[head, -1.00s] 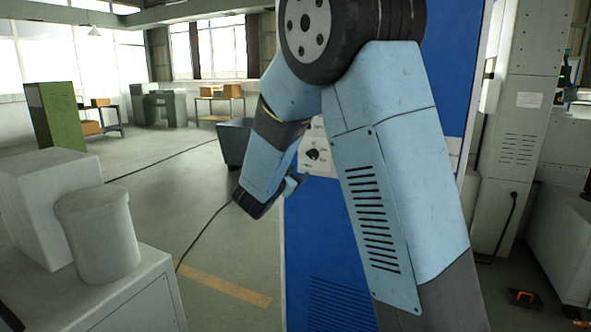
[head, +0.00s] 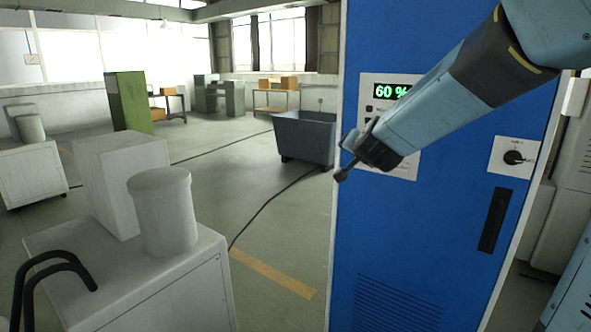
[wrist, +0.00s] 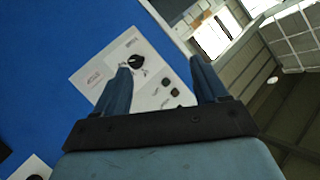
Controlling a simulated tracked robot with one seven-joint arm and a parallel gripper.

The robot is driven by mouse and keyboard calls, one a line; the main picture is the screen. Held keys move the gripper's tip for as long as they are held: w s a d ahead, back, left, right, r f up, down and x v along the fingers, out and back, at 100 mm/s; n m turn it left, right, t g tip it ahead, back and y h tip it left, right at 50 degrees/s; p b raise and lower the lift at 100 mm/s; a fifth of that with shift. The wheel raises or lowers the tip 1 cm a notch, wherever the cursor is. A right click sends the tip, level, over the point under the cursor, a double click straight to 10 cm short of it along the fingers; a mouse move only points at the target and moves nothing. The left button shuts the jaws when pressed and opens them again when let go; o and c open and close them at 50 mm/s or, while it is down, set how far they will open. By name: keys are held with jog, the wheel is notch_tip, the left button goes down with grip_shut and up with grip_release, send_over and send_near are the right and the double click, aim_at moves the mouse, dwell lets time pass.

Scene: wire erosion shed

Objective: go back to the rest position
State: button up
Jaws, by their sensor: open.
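My gripper (head: 345,160) is in front of the left part of a tall blue cabinet (head: 450,225) in the head view, with my arm reaching in from the upper right. In the wrist view, the two fingers of my gripper (wrist: 160,70) stand wide apart with nothing between them. A white control panel (head: 402,168) with a green "60 %" display is partly hidden behind my arm. The wrist view shows a white panel (wrist: 93,76) with a black knob (wrist: 136,62) and small buttons, partly behind one finger. I cannot tell whether the gripper touches the cabinet.
A second panel with a black knob (head: 513,157) and a dark handle (head: 492,220) are on the cabinet's right side. A grey bin (head: 305,138) stands behind. A white cabinet (head: 190,285) bearing a box (head: 122,180) and round container (head: 163,212) is at lower left.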

jog(key=s+d+f+n+g, duration=0.1)
jog(key=s+d+n+g, duration=0.1)
jog(key=s, duration=0.8)
jog(key=s+d+f+n+g, duration=0.1)
jog(key=s+d+n+g, duration=0.1)
jog(key=s, duration=0.9)
jog(key=s+d+f+n+g, duration=0.1)
jog(key=s+d+n+g, duration=0.1)
jog(key=s, duration=0.8)
jog(key=shift+s+d+n+g, duration=0.4)
jog(key=shift+d+g, duration=0.35)
jog(key=shift+g, duration=0.45)
jog(key=shift+f, duration=0.1)
jog(key=shift+c, duration=0.3)
